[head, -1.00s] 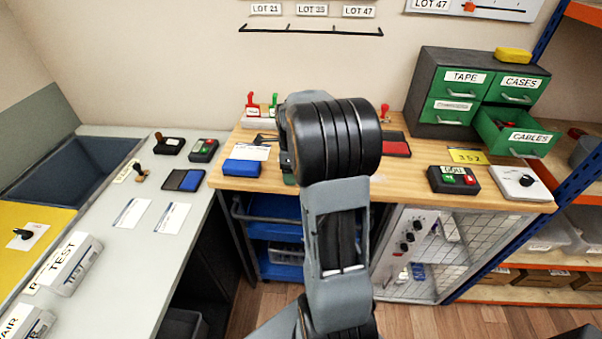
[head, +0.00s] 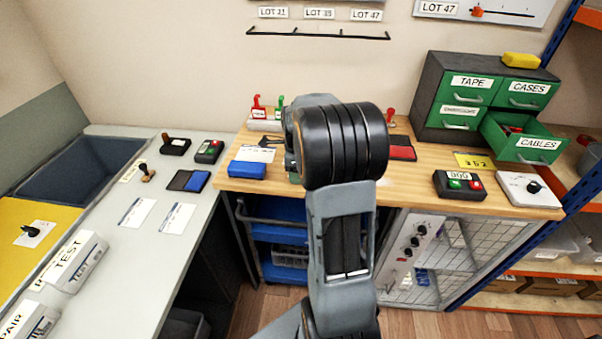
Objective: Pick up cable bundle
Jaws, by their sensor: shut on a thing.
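My arm (head: 343,215) rises through the middle of the head view and ends over the wooden workbench (head: 410,182). My gripper is hidden behind the arm's black wrist joint, so its fingers and anything between them do not show. I cannot make out a cable bundle. The green drawer labelled CABLES (head: 535,143) is pulled open at the right of the dark cabinet (head: 430,95). Something dark and reddish lies inside it, too small to tell. A thin black item (head: 265,141) lies on the bench left of the wrist; I cannot tell what it is.
A blue pad (head: 246,169) lies at the bench's left. A red-and-green button box (head: 459,186) and a white dial box (head: 527,188) stand at the right front. A grey counter (head: 140,250) with stamps and cards runs along the left. Bare bench shows right of my arm.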

